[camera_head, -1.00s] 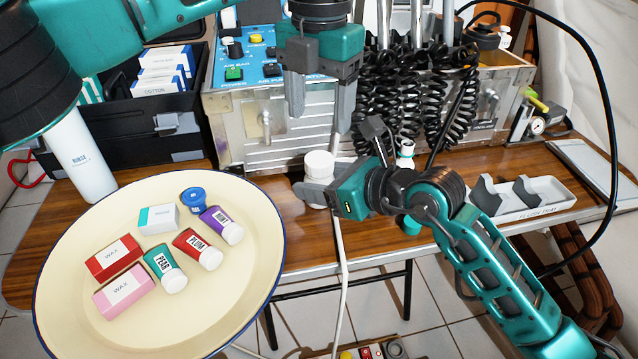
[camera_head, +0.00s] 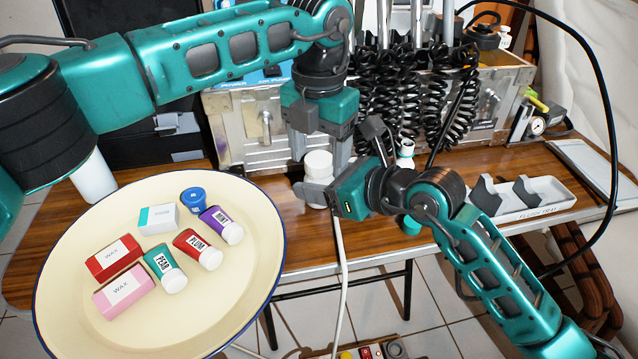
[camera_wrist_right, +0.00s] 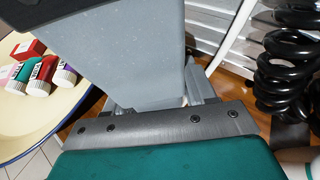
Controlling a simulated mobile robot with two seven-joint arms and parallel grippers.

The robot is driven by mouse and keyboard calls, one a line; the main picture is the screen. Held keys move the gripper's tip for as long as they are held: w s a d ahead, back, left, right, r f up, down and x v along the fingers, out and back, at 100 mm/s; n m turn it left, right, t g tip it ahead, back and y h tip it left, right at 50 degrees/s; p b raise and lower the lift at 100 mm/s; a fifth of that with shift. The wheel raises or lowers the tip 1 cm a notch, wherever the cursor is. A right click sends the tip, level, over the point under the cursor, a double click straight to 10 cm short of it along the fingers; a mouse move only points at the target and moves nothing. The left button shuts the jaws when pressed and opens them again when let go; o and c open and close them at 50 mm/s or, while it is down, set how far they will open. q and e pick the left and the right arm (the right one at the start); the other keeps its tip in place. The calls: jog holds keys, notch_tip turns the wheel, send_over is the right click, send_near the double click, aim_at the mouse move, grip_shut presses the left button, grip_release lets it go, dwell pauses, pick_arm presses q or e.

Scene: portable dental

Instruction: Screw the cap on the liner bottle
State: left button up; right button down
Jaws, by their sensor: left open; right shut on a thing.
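The liner bottle (camera_head: 317,186) stands upright on the wooden table in the head view, mostly covered by my right gripper. Its white cap (camera_head: 318,162) sits on top; whether it is threaded I cannot tell. My right gripper (camera_head: 318,193) is shut on the bottle from the right. My left gripper (camera_head: 320,152) points down from above, open, with its fingers on either side of the cap. Whether they touch it I cannot tell. In the right wrist view a large grey finger (camera_wrist_right: 125,50) hides the bottle.
A cream plate (camera_head: 80,315) with boxes, tubes and a blue round container (camera_head: 193,200) lies at the left. A metal case (camera_head: 245,125) with black coiled hoses (camera_head: 385,95) stands close behind. A white and teal bottle (camera_head: 406,148) and a flush tray (camera_head: 535,208) are to the right.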

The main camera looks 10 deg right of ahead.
pick_arm(q)
jog(key=c, duration=1.1)
jog(key=o, duration=1.2)
jog(key=shift+o, duration=0.2)
notch_tip(320, 180, up, 12)
